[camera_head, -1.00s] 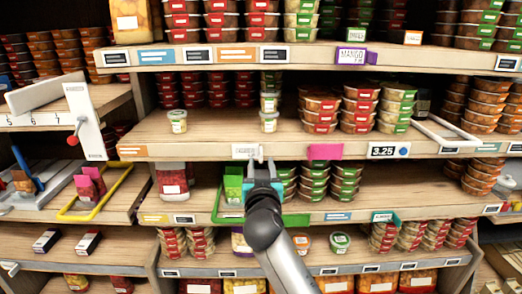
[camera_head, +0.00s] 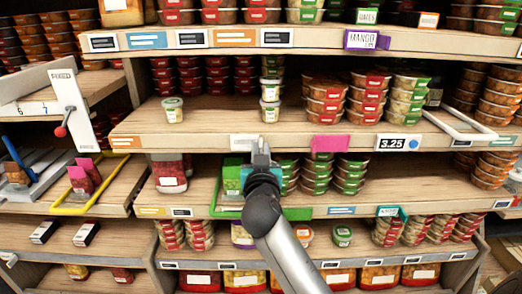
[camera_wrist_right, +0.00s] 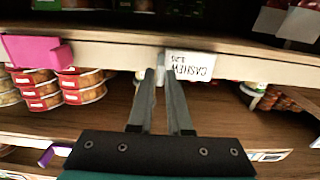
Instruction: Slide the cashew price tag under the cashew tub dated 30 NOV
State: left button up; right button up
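The white cashew price tag (camera_head: 243,141) is on the front edge of the middle shelf. In the right wrist view the tag (camera_wrist_right: 191,67) appears upside down and reads CASHEW. My right gripper (camera_head: 261,146) is at the shelf edge, at the tag's right end in the head view. Its fingers (camera_wrist_right: 158,77) show a narrow gap; the tag's face lies beside them. Whether they touch its end is unclear. My left gripper is not in view.
A pink tag (camera_head: 328,144) and a 3.25 price card (camera_head: 398,143) sit farther right on the same shelf edge. Stacked red-labelled tubs (camera_head: 326,105) stand right of the pale stack. The shelf board between the pale tubs (camera_head: 220,116) is clear. A green-framed tray (camera_head: 290,213) lies below.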

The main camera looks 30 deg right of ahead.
grip_shut()
dwell(0.9)
jog(key=s+d, duration=0.1)
jog(key=d, duration=0.1)
jog(key=s+d+p, duration=0.1)
jog(key=d, duration=0.1)
jog(key=s+d+p, duration=0.1)
jog(key=d, duration=0.1)
jog(key=shift+s, duration=0.3)
jog(key=shift+o, duration=2.4)
grip_release()
jog(key=shift+a, duration=0.1)
